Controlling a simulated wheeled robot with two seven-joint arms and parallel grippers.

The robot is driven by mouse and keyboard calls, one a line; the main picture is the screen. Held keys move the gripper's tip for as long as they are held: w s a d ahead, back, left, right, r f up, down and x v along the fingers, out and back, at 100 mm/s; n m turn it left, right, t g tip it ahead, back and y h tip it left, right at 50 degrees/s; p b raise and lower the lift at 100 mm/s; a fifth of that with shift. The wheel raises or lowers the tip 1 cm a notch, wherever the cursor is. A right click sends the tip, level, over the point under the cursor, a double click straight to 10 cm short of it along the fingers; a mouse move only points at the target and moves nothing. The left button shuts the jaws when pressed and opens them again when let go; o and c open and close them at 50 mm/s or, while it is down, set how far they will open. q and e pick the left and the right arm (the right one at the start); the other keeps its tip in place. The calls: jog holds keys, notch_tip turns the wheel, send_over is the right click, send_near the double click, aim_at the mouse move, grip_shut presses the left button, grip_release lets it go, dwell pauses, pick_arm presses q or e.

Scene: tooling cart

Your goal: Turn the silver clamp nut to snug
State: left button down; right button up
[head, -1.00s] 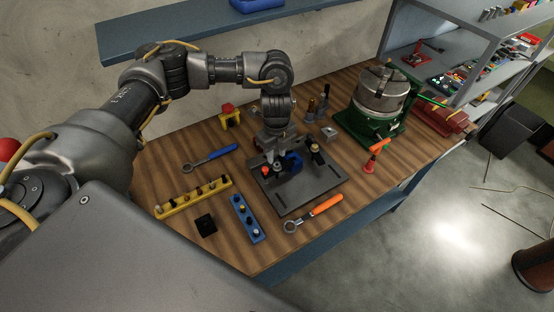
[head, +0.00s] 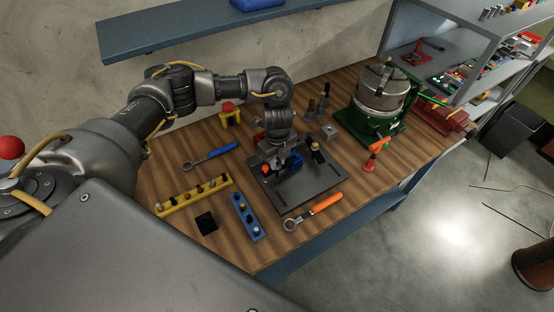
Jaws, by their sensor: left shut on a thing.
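My left gripper (head: 277,163) points down over the dark fixture plate (head: 311,190) on the wooden bench. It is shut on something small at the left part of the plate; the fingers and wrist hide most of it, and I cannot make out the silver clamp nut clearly. A blue block (head: 296,160) stands on the plate just right of the gripper. A small red-orange part (head: 265,169) is at its left. A dark post with a pale top (head: 315,146) stands at the plate's back edge. My right gripper is not in view.
A blue-handled wrench (head: 212,155) and a yellow rail with several pegs (head: 193,195) lie left. A blue rail (head: 245,216), black block (head: 206,223) and orange-handled wrench (head: 313,213) lie in front. A green-based chuck (head: 381,97) and red-orange clamp (head: 372,156) stand right.

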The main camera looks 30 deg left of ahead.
pick_arm(q)
jog(key=shift+m, duration=0.3)
jog(key=m+b, duration=0.1)
jog(key=m, duration=0.1)
jog(key=shift+m, duration=0.3)
jog(key=m+b, duration=0.1)
jog(key=m, duration=0.3)
jog(key=shift+m, duration=0.3)
jog(key=m+b, duration=0.1)
jog(key=m, duration=0.2)
jog(key=shift+m+b, duration=0.3)
jog(key=shift+b, duration=0.1)
jog(key=m+b, duration=0.1)
jog(key=m, duration=0.2)
jog(key=shift+m+b, duration=0.3)
jog(key=m+b, duration=0.1)
jog(key=m, duration=0.2)
jog(key=shift+m+b, duration=0.6)
jog(key=shift+m, duration=0.4)
jog(key=shift+r, duration=0.1)
